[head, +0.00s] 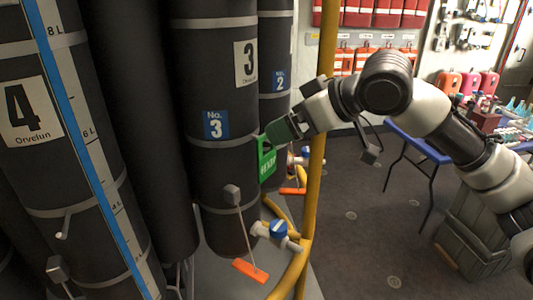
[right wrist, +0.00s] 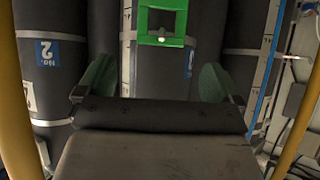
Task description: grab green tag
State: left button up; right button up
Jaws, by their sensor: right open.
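The green tag (head: 267,160) has a cut-out in its upper part and pale lettering below. In the head view it is at the right side of the dark cylinder marked No. 3 (head: 214,165). My right gripper (head: 275,133) is just above and beside it, overlapping its top edge. In the right wrist view the tag (right wrist: 181,22) is at the top centre, beyond the fingertips and roughly between them. My right gripper (right wrist: 157,70) is open there, its green-padded fingers wide apart and nothing between them. My left gripper is not in view.
A yellow pole (head: 322,120) stands right of the cylinders, close to my right arm. An orange tag (head: 250,271) and a blue-handled valve (head: 278,229) are low in front. A blue table (head: 416,142) and a grey crate (head: 475,235) stand right. Floor between is clear.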

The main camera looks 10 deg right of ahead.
aim_at(267, 156)
jog(key=p+x, duration=0.2)
jog(key=x, duration=0.3)
jog(key=shift+w+a+f, duration=0.1)
jog(key=shift+a+f, duration=0.05)
jog(key=shift+f, duration=0.2)
jog(key=shift+w+a+f, duration=0.15)
jog(key=c, duration=0.5)
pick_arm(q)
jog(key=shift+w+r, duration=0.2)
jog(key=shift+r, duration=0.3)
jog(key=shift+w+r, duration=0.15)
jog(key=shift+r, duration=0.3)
pick_arm(e)
jog(key=c, duration=0.7)
